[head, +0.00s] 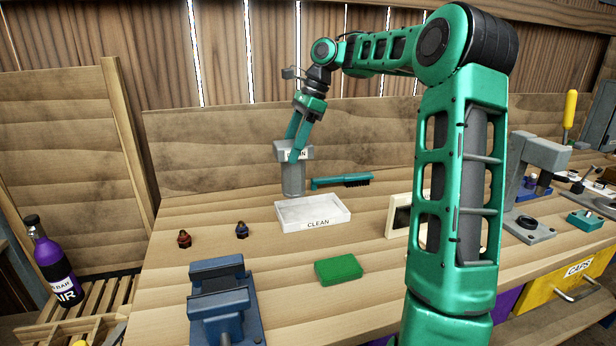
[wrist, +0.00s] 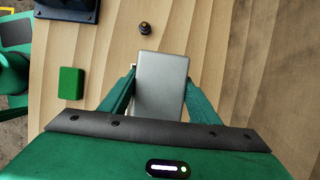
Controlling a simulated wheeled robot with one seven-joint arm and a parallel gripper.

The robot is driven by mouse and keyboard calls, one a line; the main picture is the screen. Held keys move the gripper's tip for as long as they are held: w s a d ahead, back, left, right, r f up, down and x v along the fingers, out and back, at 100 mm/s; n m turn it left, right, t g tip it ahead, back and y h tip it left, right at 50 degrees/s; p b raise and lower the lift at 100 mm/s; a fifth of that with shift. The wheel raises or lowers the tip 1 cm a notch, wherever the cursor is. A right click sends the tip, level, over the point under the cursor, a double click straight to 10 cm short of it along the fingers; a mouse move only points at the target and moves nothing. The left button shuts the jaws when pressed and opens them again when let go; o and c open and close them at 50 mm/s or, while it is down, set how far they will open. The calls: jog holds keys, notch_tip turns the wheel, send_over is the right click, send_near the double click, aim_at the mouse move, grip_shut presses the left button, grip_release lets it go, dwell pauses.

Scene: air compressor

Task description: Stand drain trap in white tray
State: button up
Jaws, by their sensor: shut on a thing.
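The drain trap (head: 292,180) is a grey block with a wider top that bears a partly covered label. My gripper (head: 298,148) is shut on it from above, a green finger on either side of its upper part. The trap is upright, just behind the left part of the white tray in the head view; I cannot tell whether it touches the bench. The white tray (head: 300,214) is shallow, marked CLEAN, and looks empty.
A brush with a teal handle (head: 343,181) lies right of the trap. Two small knobs, one red-brown (head: 184,239) and one blue (head: 242,230), stand left of the tray. A blue vise (head: 222,300) and green block (head: 339,269) are in front. Bench between is clear.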

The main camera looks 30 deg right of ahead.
aim_at(311, 157)
jog(key=s+d+f, duration=0.1)
jog(key=d+f, duration=0.1)
jog(key=d, duration=0.1)
jog(key=s+d+f, duration=0.1)
jog(key=shift+s+d, duration=0.2)
jog(key=shift+s, duration=0.1)
jog(key=shift+f, duration=2.05)
jog(key=o, duration=1.8)
jog(key=shift+o, duration=0.2)
jog(key=v, duration=1.2)
jog(key=shift+s, duration=0.1)
